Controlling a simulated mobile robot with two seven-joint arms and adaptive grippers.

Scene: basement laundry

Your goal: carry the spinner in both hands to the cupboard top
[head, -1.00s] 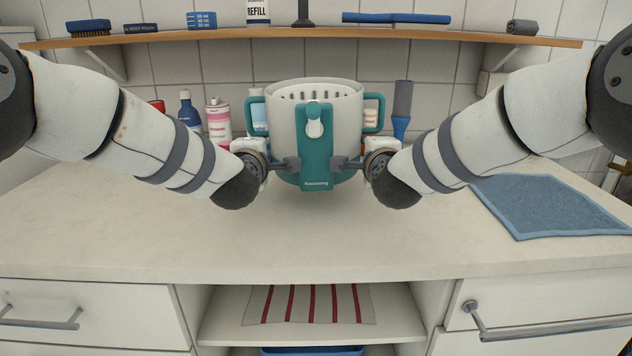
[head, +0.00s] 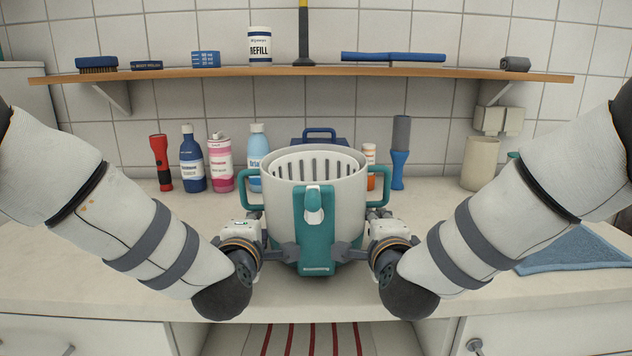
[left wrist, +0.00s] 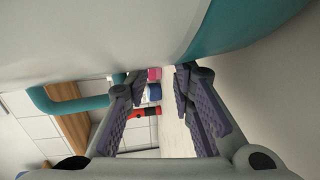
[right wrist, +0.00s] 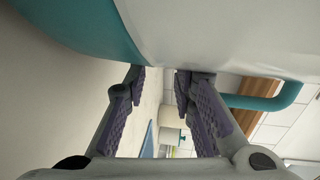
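The spinner (head: 317,180) is a light grey slotted tub in a teal holder with side handles and a teal front panel (head: 314,235). It stands upright between my two grippers at the counter's front; I cannot tell whether its base touches the counter. My left gripper (head: 275,250) is low at its left side, and my right gripper (head: 356,250) mirrors it. In the left wrist view the fingers (left wrist: 160,95) are apart with nothing between them, beside the tub wall (left wrist: 110,40). The right wrist view shows the same for the right fingers (right wrist: 160,95). The cupboard top is not identifiable.
Along the counter's back are a red torch (head: 161,162), several bottles (head: 192,160), a blue-handled tool (head: 400,152) and a beige cup (head: 480,163). A wooden shelf (head: 220,72) holds small items above. A blue cloth (head: 575,252) lies at right.

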